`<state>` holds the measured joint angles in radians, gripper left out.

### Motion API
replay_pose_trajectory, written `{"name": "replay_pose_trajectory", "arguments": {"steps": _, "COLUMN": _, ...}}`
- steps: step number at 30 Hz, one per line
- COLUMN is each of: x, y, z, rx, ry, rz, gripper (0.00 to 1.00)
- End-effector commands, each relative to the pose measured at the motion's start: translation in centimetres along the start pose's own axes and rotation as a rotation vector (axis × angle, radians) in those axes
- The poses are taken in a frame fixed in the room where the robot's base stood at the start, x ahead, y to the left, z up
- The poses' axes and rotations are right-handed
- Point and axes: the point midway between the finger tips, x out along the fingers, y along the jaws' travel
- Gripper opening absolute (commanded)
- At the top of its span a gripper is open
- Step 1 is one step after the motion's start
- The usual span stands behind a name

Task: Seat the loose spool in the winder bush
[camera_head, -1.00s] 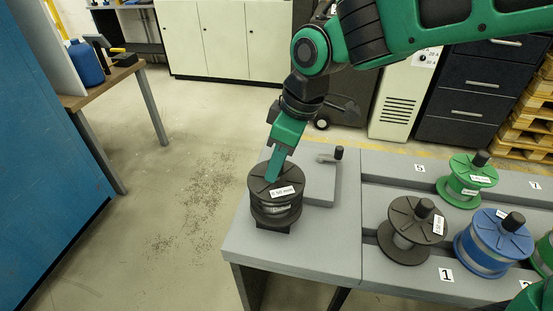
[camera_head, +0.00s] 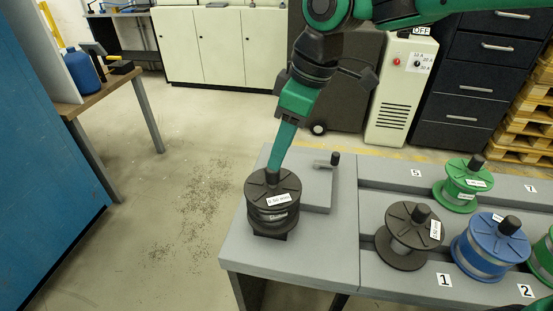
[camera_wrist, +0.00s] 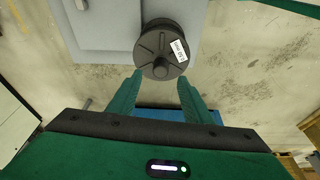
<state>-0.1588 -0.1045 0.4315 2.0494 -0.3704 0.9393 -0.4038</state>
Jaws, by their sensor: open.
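The black spool (camera_head: 274,206) with a white label stands at the left end of the grey bench, on a dark block that shows below it. It looks upright; the bush is hidden under it, so I cannot tell how deep it sits. My gripper (camera_head: 274,165) is just above and behind its top knob in the head view. In the wrist view my gripper (camera_wrist: 160,80) is open, with two green fingers apart. The spool (camera_wrist: 162,52) lies ahead of the fingertips, with its knob just beyond the gap between them and nothing held.
A raised grey plate with a small crank (camera_head: 335,159) is just behind the spool. To the right, a dark spool (camera_head: 408,235), a blue spool (camera_head: 490,248) and a green spool (camera_head: 463,184) stand in the numbered rack (camera_head: 405,175). Open floor lies left of the bench.

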Motion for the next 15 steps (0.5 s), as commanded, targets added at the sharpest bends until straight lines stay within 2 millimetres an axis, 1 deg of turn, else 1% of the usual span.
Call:
{"name": "replay_pose_trajectory", "arguments": {"steps": 1, "x": -0.9, "y": 0.1, "z": 0.0, "rx": 0.000, "ry": 0.002, "rz": 0.004, "gripper": 0.46}}
{"name": "replay_pose_trajectory", "arguments": {"steps": 6, "x": -2.6, "y": 0.1, "z": -0.1, "rx": 0.000, "ry": 0.001, "rz": 0.001, "gripper": 0.46}}
{"name": "replay_pose_trajectory", "arguments": {"steps": 9, "x": -3.1, "y": 0.1, "z": 0.0, "rx": 0.000, "ry": 0.000, "rz": 0.000, "gripper": 0.46}}
{"name": "replay_pose_trajectory", "arguments": {"steps": 15, "x": -3.2, "y": 0.1, "z": 0.0, "rx": 0.000, "ry": 0.000, "rz": 0.000, "gripper": 0.46}}
